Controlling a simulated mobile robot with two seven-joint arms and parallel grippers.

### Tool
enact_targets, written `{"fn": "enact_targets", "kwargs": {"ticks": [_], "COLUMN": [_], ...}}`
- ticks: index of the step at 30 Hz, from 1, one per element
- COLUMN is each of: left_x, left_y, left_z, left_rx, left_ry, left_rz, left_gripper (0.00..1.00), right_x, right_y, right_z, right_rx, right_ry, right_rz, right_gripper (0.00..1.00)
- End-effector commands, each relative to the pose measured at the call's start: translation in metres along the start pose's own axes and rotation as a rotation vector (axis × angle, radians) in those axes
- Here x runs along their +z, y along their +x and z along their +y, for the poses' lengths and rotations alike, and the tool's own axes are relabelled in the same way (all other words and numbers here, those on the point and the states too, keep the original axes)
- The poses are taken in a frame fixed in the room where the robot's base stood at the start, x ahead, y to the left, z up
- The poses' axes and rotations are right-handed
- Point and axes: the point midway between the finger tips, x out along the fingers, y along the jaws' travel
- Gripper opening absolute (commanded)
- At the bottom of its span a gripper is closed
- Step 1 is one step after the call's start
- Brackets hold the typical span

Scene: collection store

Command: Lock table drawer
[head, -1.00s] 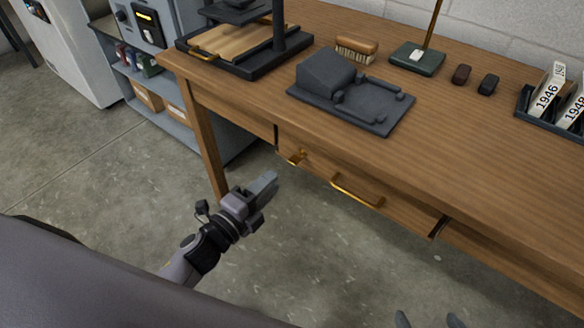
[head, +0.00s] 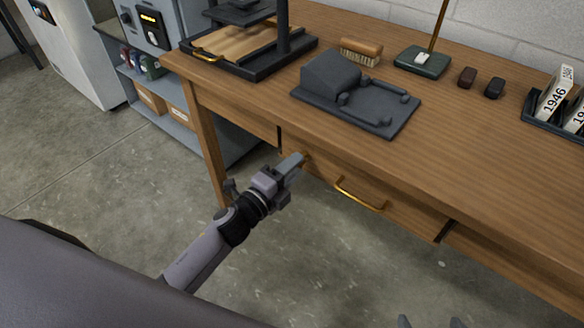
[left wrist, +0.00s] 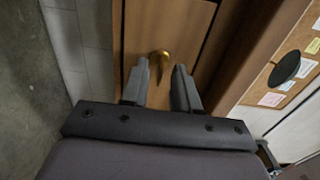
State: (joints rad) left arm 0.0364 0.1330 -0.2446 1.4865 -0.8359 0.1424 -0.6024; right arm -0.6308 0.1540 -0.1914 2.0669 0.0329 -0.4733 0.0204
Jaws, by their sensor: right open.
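The table drawer (head: 410,208) is under the wooden table top and looks shut or nearly so. Its front carries a brass bar handle (head: 360,196). A small brass turn-piece, the lock key or knob (left wrist: 160,57), sits left of the handle. In the head view my left gripper (head: 297,161) mostly hides it. In the left wrist view my left gripper (left wrist: 161,72) is open, with the brass piece just ahead between its fingertips and a gap on either side. My right gripper (head: 430,322) is open and empty at the bottom edge, only its fingertips showing.
The table top (head: 460,135) overhangs the drawer front. On it are a dark grey stand (head: 350,95), a brush (head: 361,51), a black press (head: 270,62) and a rack of numbered tags (head: 555,110). A table leg (head: 207,140) stands left of my left gripper. The floor in front is clear.

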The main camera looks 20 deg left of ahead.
Motion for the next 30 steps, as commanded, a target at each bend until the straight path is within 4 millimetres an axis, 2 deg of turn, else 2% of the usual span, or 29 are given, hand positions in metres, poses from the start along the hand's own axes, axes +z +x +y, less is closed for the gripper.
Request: {"fn": "enact_targets", "kwargs": {"ticks": [2,3,6,20,30], "left_x": [-0.0001,-0.0001,-0.0002,-0.0001,-0.0002], "left_y": [-0.0001,-0.0001,-0.0002,-0.0004,-0.0003], "left_z": [0.0000,0.0000,0.0000,-0.0008,-0.0023], "left_rx": [0.000,0.000,0.000,0.001,0.001], "left_ry": [-0.001,-0.001,-0.001,-0.056,-0.302], "left_rz": [0.000,0.000,0.000,-0.001,-0.001], "left_gripper": [0.30,0.27,0.00,0.00,0.00], "right_x": [-0.0006,-0.0007,-0.0004,0.0004,0.0006], "right_y": [0.0003,0.0004,0.0006,-0.0004,-0.0084], "right_z": [-0.0002,-0.0002,-0.0003,-0.0007,0.0013], "right_rx": [0.000,0.000,-0.001,0.000,0.006], "right_ry": [0.000,0.000,0.000,0.005,0.014], "right_rz": [0.001,0.002,0.001,-0.004,-0.024], "right_gripper": [1.00,1.00,1.00,1.00,1.00]}}
